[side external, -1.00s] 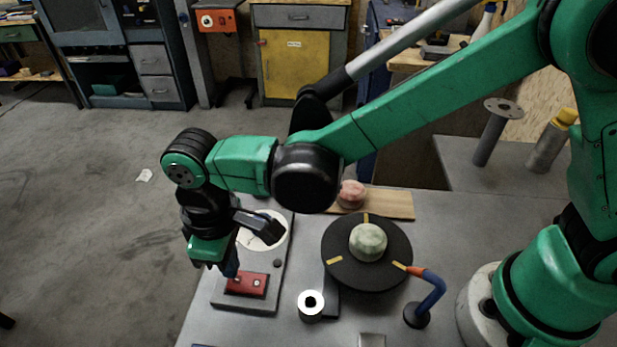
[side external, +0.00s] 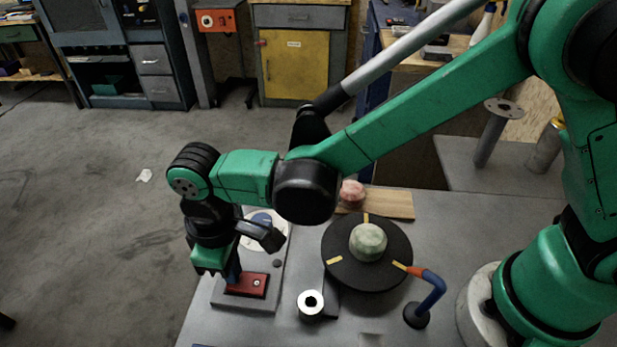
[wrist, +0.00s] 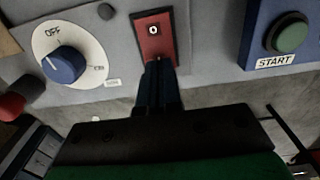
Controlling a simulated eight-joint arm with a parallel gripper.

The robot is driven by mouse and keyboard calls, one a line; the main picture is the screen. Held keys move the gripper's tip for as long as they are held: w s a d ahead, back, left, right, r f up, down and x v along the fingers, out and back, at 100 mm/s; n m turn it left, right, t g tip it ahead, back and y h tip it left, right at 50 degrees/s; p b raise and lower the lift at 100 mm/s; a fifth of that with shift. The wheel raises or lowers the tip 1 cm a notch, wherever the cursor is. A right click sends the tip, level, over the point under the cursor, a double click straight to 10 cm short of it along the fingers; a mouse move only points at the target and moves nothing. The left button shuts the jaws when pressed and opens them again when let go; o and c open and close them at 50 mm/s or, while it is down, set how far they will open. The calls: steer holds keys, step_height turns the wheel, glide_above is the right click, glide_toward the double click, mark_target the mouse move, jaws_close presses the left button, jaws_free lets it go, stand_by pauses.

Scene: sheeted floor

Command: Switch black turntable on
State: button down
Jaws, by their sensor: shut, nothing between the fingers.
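The black turntable (side external: 346,272) is a round disc with yellow marks on the table. A pale green rounded lump (side external: 368,241) sits on its middle. A red switch (side external: 256,284) is on a grey panel to its left. In the wrist view the red switch (wrist: 153,28) shows a "0" mark on its far half. My gripper (side external: 233,277) is shut and empty, pointing down at the switch's left end. In the wrist view my gripper (wrist: 160,80) covers the near end of the switch. Whether the fingertips touch it, I cannot tell.
A white dial with a blue knob (wrist: 63,65) marked OFF is beside the switch. A green button (wrist: 291,36) sits on a blue START box. A white-topped cylinder (side external: 311,304) and an orange-and-blue bent arm (side external: 431,292) stand near the turntable.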

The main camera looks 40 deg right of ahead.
steer(key=shift+f, duration=0.4)
steer(key=shift+r, duration=3.5)
steer(key=shift+d, duration=0.1)
steer(key=s+d+r+m+t, duration=0.1)
steer(key=d+r+m+t, duration=0.1)
steer(key=d, duration=1)
steer(key=s+d+r+m+t, duration=0.1)
steer(key=d+m+t, duration=0.4)
steer(key=d, duration=0.7)
steer(key=shift+d+r+m, duration=0.3)
steer(key=shift+r+m, duration=0.55)
steer(key=shift+m, duration=0.15)
steer(key=c, duration=1.5)
jaws_free()
